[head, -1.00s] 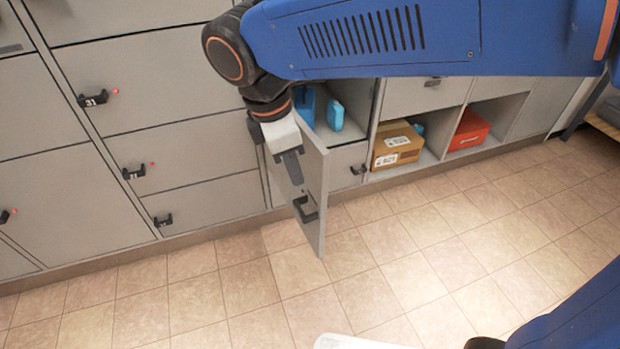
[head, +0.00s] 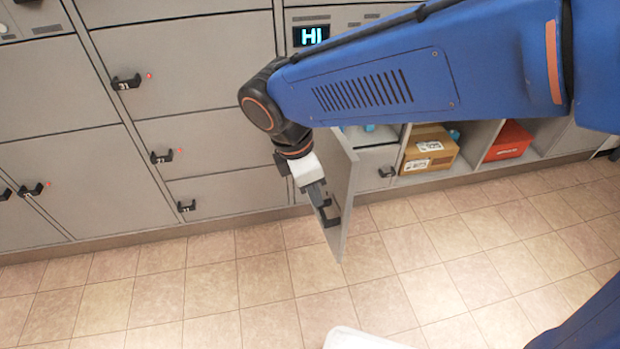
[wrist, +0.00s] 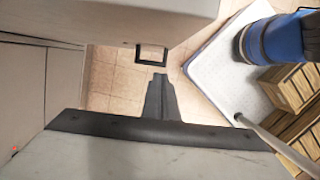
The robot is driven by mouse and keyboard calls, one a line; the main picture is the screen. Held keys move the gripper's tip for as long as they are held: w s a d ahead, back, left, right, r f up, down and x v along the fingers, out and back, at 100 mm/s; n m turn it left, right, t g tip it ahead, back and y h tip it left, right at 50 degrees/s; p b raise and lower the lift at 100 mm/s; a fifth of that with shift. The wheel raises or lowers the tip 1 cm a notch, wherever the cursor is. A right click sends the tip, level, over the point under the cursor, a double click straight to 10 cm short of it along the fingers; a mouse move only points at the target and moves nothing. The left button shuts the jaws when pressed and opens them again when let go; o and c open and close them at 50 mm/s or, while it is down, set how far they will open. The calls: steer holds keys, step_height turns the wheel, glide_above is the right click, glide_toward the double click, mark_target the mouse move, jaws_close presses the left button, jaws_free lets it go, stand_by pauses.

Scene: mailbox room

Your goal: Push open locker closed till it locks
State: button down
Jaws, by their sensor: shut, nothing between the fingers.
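The open locker door (head: 345,205) stands swung out from the locker bank in the head view, with its dark handle (head: 332,212) on the left face. Its compartment behind is mostly hidden by my arm and the door; a bit of blue content shows inside. My gripper (head: 318,195) is shut and empty, at the door's left, outer face, just above the handle. I cannot tell whether it touches the door. In the wrist view the shut fingers (wrist: 158,90) point toward the floor near the handle (wrist: 151,54), with the door (wrist: 140,20) along the top.
Closed lockers (head: 190,75) with dark handles fill the left. Right of the door are open compartments with a cardboard box (head: 428,150) and a red box (head: 508,140). The tiled floor (head: 200,300) in front is clear. Wooden crates (wrist: 290,88) show in the wrist view.

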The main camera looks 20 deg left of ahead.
mark_target(334, 191)
steer(key=w+d, duration=0.1)
steer(key=w+d+f, duration=0.1)
steer(key=d, duration=0.1)
steer(key=shift+w+d, duration=0.25)
steer(key=shift+w, duration=0.1)
